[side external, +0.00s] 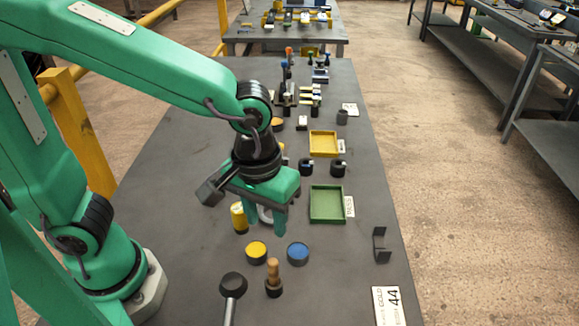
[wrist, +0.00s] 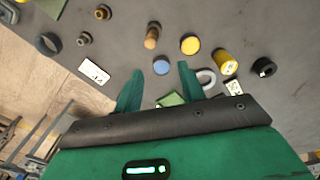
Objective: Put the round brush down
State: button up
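A peg-shaped thing with a wooden upper part and a dark base, which I take to be the round brush (side external: 273,272), stands upright on the grey table near the front. It also shows in the wrist view (wrist: 151,36), beyond my fingertips. My gripper (side external: 268,217) points down above the table, behind the yellow and blue discs. In the wrist view, my gripper's (wrist: 158,71) two green fingers are spread apart with nothing held between them. It is apart from the brush.
A yellow disc (side external: 257,249) and a blue disc (side external: 297,250) lie behind the brush. A black-headed tool (side external: 233,285) is to its left. A yellow cylinder (side external: 239,218) and a pale ring (wrist: 207,77) are near my gripper. A green tray (side external: 328,219) and yellow tray (side external: 323,156) lie farther back.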

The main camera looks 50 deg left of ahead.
jog(key=s+a+r+m+t, duration=0.1)
jog(key=a+r+t, duration=0.1)
jog(key=a, duration=0.6)
jog(key=s+a+r+m+t, duration=0.1)
jog(key=a+r+m+t, duration=0.1)
jog(key=a+r, duration=0.3)
jog(key=shift+a+r+t, duration=0.2)
jog(key=shift+a+t, duration=0.4)
jog(key=shift+a, duration=1.6)
